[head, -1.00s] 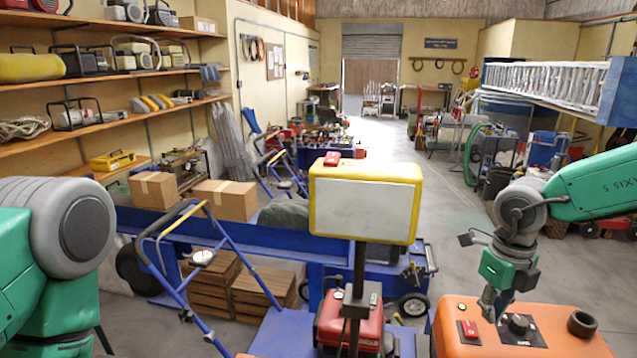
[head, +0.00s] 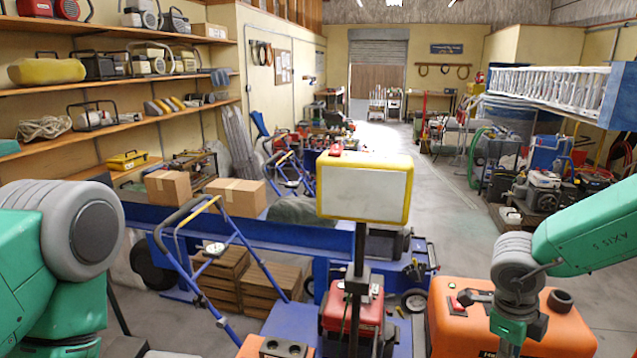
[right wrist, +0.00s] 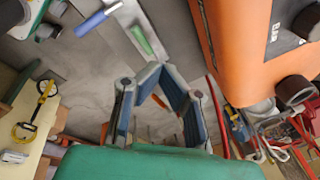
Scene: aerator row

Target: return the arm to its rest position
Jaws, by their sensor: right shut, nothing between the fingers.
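My right arm (head: 575,238) comes in from the right in the head view. My right gripper is low, in front of the orange machine (head: 455,310), with its fingers cut off by the bottom edge. In the right wrist view my right gripper (right wrist: 155,72) has its fingertips together with nothing held. The orange machine also stands close on the right of that view (right wrist: 250,50), apart from the fingers. My left arm shows at the left of the head view, but its gripper is outside the picture.
A yellow-framed blank panel (head: 362,192) on a post stands at centre above a red engine (head: 345,308). A blue-handled cart (head: 215,250) and cardboard boxes (head: 235,197) are left. A ladder (head: 545,85) hangs at the right. Grey floor is open behind the panel.

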